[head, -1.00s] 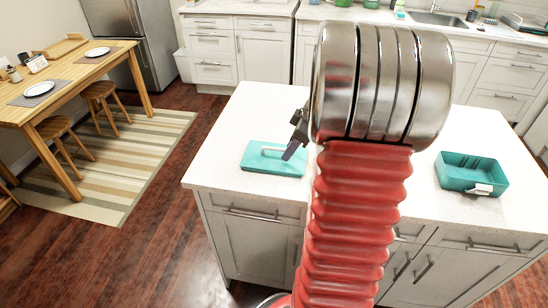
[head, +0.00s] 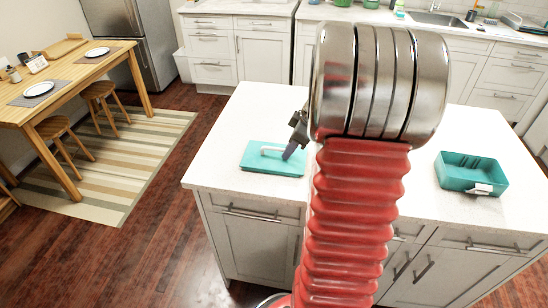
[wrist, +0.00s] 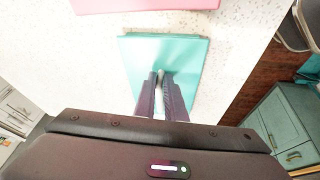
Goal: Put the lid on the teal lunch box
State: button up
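The teal lid (head: 257,165) lies flat on the white island counter, left of my arm, with a pale bar handle (head: 270,150) on top. The lid also shows in the wrist view (wrist: 193,60). My gripper (head: 287,155) reaches down to the right end of the handle. In the wrist view my gripper (wrist: 159,80) has its dark fingers close together on either side of the handle. Whether they press on it is not clear. The teal lunch box (head: 471,171) stands open on the right of the counter, with a white label on its front.
The island counter (head: 225,165) has free room around the lid. A pink object (wrist: 145,5) lies on it at the top edge of the wrist view. A dining table (head: 60,75) with stools stands at the left. Kitchen cabinets and a sink line the back.

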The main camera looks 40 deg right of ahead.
grip_shut()
jog(key=shift+r, duration=0.15)
notch_tip(320, 180, up, 10)
dwell(0.5)
jog(key=shift+w+a, duration=0.1)
dwell(0.4)
jog(key=w+a+m, duration=0.1)
jog(key=w+a, duration=0.6)
jog(key=a, duration=0.4)
jog(key=w+a, duration=0.7)
jog(key=a, duration=0.4)
jog(key=w+a+m+h, duration=0.1)
jog(key=w+a, duration=0.5)
jog(key=a, duration=0.6)
jog(key=shift+w+r+m, duration=0.3)
jog(key=shift+w+r, duration=0.1)
jog(key=shift+r, duration=0.05)
